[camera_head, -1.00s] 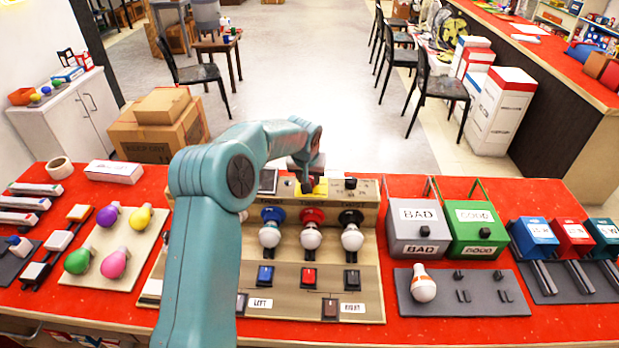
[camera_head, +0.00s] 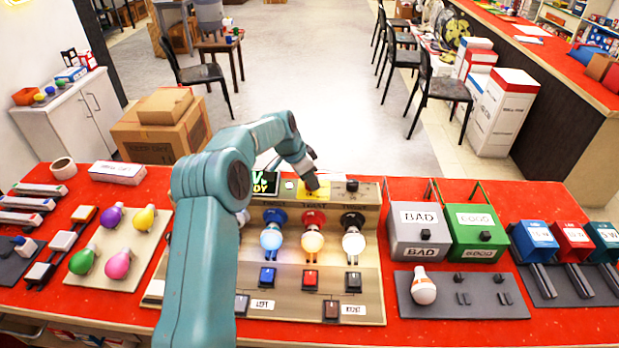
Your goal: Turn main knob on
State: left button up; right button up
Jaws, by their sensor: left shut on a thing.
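A beige test console (camera_head: 367,200) stands on the red bench. A yellow plate (camera_head: 323,194) on its raised back panel marks the main knob, which my gripper mostly hides. My left gripper (camera_head: 311,185) reaches down over this plate and is shut on the knob. A small screen (camera_head: 265,184) left of the plate is lit with green text, partly hidden by my arm. My right gripper is not in view.
A black knob (camera_head: 352,186) sits right of the plate. Grey BAD (camera_head: 419,217) and green GOOD (camera_head: 476,219) boxes stand at right, with a loose bulb (camera_head: 424,289) on a grey tray before them. Coloured bulbs lie on a beige board (camera_head: 147,252) at left.

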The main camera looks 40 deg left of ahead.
pick_arm(q)
jog(key=shift+w+a+r+m+h, duration=0.1)
jog(key=shift+m+h, duration=0.05)
jog(key=shift+m, duration=0.3)
jog(key=shift+w+a+r+m+h, duration=0.1)
jog(key=shift+m+h, duration=0.05)
jog(key=shift+m, duration=0.3)
jog(key=o, duration=1)
jog(key=shift+s+d, duration=0.1)
jog(key=shift+s, duration=0.05)
jog(key=shift+f, duration=0.1)
jog(key=v, duration=1.6)
jog(key=shift+r, duration=0.25)
